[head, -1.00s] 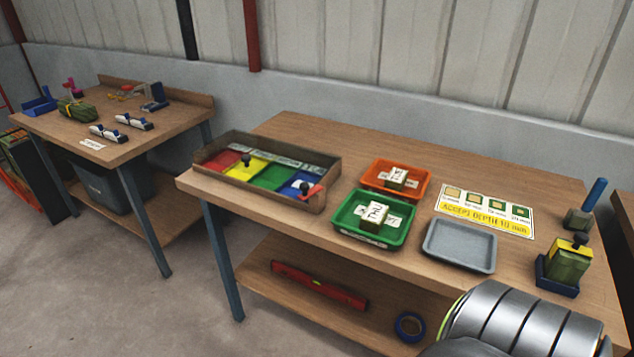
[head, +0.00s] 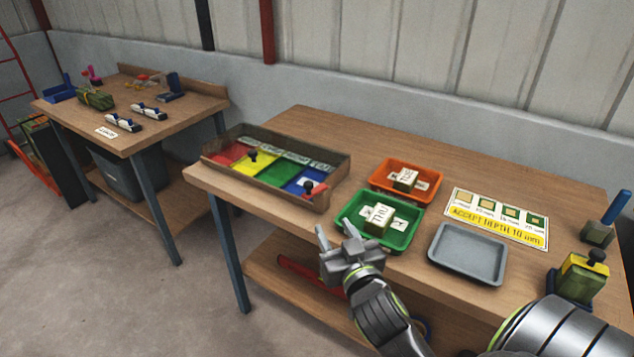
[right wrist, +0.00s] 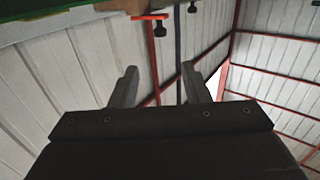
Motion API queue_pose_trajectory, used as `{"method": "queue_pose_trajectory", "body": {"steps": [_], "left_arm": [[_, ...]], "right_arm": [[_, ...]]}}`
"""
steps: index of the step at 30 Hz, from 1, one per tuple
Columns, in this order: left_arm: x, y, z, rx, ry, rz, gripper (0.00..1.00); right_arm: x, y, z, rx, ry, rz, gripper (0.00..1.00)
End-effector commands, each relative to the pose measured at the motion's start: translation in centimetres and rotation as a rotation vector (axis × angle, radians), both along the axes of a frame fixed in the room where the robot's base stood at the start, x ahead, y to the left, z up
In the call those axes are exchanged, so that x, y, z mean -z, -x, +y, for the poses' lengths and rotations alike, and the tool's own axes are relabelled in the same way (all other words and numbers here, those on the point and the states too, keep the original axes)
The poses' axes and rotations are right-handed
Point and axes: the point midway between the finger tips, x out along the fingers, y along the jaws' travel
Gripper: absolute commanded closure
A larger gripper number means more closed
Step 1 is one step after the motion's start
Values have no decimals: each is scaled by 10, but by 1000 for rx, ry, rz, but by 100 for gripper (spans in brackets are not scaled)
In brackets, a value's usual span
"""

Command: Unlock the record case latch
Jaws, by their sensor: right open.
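The record case (head: 262,188) is a shallow brown open-topped box on the near table, with red, yellow, green and blue panels inside. A red latch (head: 318,193) with a black knob sits at its front right corner. My right gripper (head: 334,229) is open and empty, in front of the table edge, below and slightly right of the latch and apart from it. My left gripper is not in view.
A green tray (head: 345,219) and an orange tray (head: 383,195) with labelled blocks stand right of the case. The tabletop behind the case is clear.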

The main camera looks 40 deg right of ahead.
Motion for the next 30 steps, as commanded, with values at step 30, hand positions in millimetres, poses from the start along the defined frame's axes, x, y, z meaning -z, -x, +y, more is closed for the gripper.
{"method": "queue_pose_trajectory", "body": {"steps": [30], "left_arm": [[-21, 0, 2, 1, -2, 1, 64]], "right_arm": [[-2, -154, -44, 0, 2, -3, 57]]}}
